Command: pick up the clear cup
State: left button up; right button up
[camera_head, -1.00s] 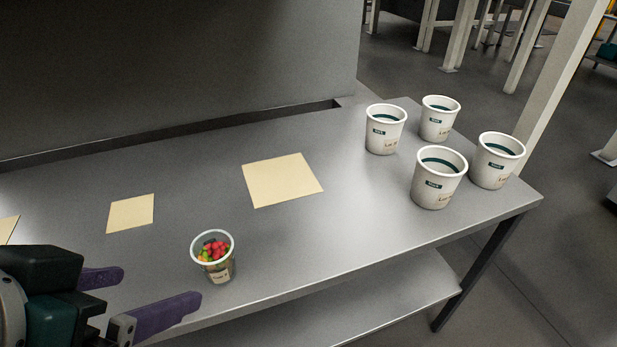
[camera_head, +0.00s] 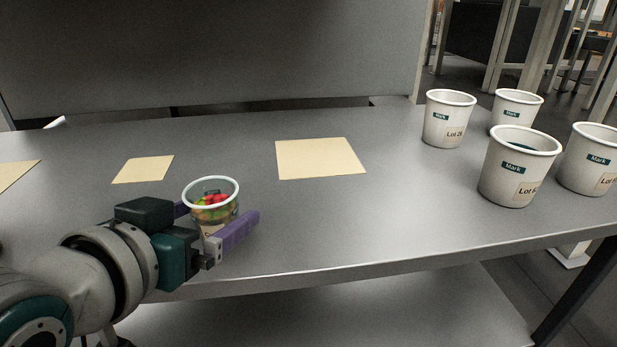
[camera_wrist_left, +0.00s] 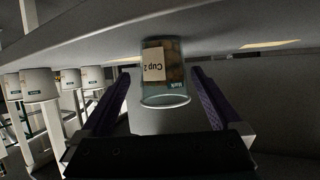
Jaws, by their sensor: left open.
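The clear cup (camera_head: 211,200) holds colourful candies and stands upright on the grey table, near its front edge. It also shows in the left wrist view (camera_wrist_left: 164,75), with a label reading "Cup 2". My left gripper (camera_head: 217,222) is open, with one purple finger on the near side of the cup and the other partly hidden behind it. In the left wrist view the cup lies between the two fingers, with a gap visible on each side. My right gripper is not in view.
Several white cups, among them one at the front (camera_head: 513,180), stand at the table's right end. Cream paper squares lie on the table, one right of the clear cup (camera_head: 320,159) and one behind it to the left (camera_head: 144,169). A grey panel (camera_head: 210,55) stands at the back.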

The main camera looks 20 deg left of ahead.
aim_at(226, 204)
pick_arm(q)
jog(key=b+x, duration=0.1)
jog(key=x, duration=0.1)
jog(key=b+x, duration=0.1)
jog(key=x, duration=0.2)
jog(key=shift+a, duration=0.2)
jog(key=shift+c, duration=0.3)
jog(key=c, duration=1.4)
